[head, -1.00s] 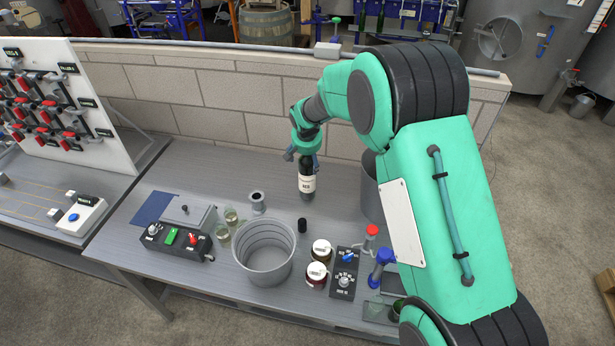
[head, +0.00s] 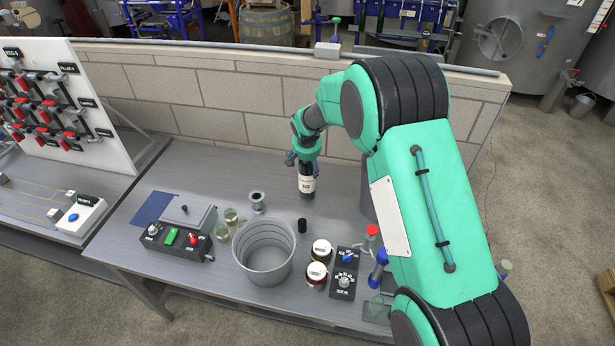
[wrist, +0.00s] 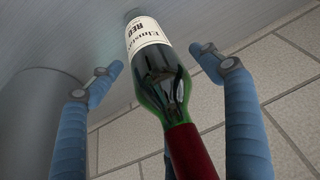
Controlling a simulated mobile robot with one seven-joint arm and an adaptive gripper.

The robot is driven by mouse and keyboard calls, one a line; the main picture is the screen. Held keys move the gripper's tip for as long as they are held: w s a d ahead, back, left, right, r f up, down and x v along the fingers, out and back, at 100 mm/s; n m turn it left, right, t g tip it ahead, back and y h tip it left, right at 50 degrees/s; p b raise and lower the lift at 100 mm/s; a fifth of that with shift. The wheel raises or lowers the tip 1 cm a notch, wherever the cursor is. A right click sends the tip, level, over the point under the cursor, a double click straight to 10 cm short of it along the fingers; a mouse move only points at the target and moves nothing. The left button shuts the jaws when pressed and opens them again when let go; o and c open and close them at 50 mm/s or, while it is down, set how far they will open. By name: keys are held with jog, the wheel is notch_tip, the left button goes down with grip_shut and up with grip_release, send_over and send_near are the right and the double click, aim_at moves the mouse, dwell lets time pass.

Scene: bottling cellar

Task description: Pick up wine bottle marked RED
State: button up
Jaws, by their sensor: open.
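The wine bottle (head: 306,182) stands upright on the grey workbench, near the brick wall. It is dark green glass with a white label; in the wrist view (wrist: 160,78) the label reads RED, and the neck has a dark red capsule. My gripper (head: 305,160) is above the bottle with its fingers pointing down around the neck and shoulder. In the wrist view the blue fingers are spread on either side of the bottle with gaps between them and the glass. A third finger is partly hidden behind the neck.
A grey bucket (head: 264,262), two jars (head: 321,251) and a small black cylinder (head: 302,225) stand in front of the bottle. A grey cylinder (wrist: 38,110) stands close beside it. The brick wall (head: 230,100) is right behind. The bench left of the bottle is mostly clear.

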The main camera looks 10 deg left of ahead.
jog(key=shift+x, duration=0.85)
jog(key=c, duration=1.9)
jog(key=shift+r, duration=0.15)
